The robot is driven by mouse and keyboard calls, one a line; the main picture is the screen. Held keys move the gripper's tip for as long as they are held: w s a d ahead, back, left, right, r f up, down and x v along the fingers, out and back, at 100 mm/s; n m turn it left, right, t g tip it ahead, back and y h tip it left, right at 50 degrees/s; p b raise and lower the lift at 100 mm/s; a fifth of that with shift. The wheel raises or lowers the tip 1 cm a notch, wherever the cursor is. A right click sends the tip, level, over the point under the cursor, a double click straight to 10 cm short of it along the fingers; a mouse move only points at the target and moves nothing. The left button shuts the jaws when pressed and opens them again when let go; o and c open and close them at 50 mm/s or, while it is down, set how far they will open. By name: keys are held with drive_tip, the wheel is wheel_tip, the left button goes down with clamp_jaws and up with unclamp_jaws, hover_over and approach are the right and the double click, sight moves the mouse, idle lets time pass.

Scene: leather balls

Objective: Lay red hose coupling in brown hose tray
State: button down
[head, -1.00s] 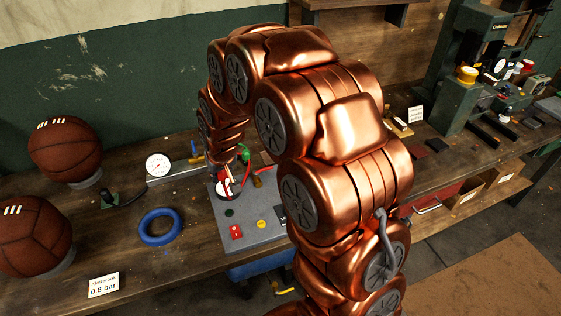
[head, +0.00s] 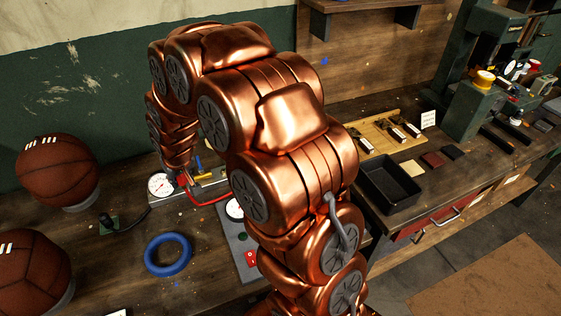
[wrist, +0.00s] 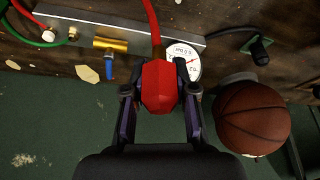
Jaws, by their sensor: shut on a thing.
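My gripper (wrist: 160,95) is shut on the red hose coupling (wrist: 159,88) in the wrist view. A red hose (wrist: 153,22) runs from the coupling's far end. In the head view my gripper (head: 182,182) is at the metal rail, beside the round gauge, with the red hose (head: 208,200) trailing right; my arm hides most of the coupling there. I cannot make out a brown hose tray for certain; a dark open tray (head: 377,201) stands on the bench right of my arm.
The metal rail (wrist: 75,25) carries a brass valve (wrist: 110,44) with a blue handle, and a white gauge (wrist: 184,60). A brown ball (wrist: 251,118) sits close on the right. A blue ring (head: 167,255) lies on the bench. A wooden rack (head: 372,128) stands behind the dark tray.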

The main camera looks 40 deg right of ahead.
drive_tip(key=w+d+f+m+b, duration=0.2)
drive_tip(key=d+b, duration=0.4)
drive_tip(key=d, duration=1.3)
drive_tip(key=s+d+f+m+h+b, duration=0.15)
drive_tip(key=s+d, duration=0.25)
drive_tip(key=d, duration=0.5)
drive_tip(key=s+d+b, duration=0.2)
drive_tip(key=s+d, duration=0.2)
drive_tip(key=d, duration=0.5)
drive_tip(key=f+p, duration=0.2)
drive_tip(key=f, duration=0.6)
drive_tip(key=shift+w+f, duration=0.15)
drive_tip(key=shift+w, duration=0.05)
drive_tip(key=shift+w+f+p, duration=0.1)
drive_tip(key=shift+f+p, duration=0.25)
drive_tip(key=shift+f, duration=0.2)
drive_tip(key=shift+f, duration=0.2)
drive_tip(key=c, duration=0.9)
unclamp_jaws()
